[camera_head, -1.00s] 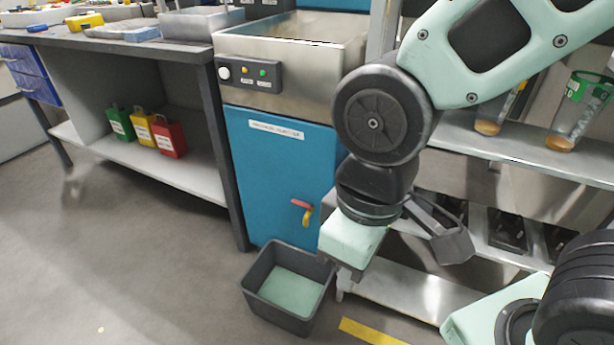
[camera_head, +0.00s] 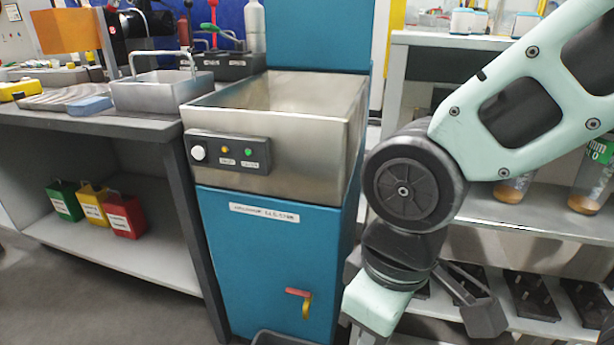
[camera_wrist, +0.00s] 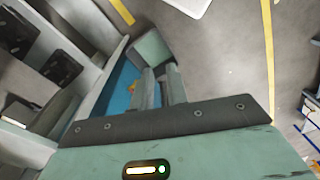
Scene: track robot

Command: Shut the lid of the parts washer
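The parts washer is a blue cabinet (camera_head: 262,262) with an open steel tub (camera_head: 290,150) on top. Its blue lid (camera_head: 318,35) stands upright behind the tub, its top edge cut off by the picture. A red and yellow lever (camera_head: 300,300) is on the cabinet front. My gripper (camera_head: 375,308) hangs low, in front and to the right of the cabinet, well below the lid; its tips are out of the head view. I see nothing held.
A workbench (camera_head: 90,122) with a small steel sink (camera_head: 160,92) stands left of the washer. A shelf rack (camera_head: 540,215) with cups stands on the right, behind my arm. A dark bin (camera_head: 285,340) is on the floor before the cabinet. A control box (camera_head: 228,150) juts from the tub.

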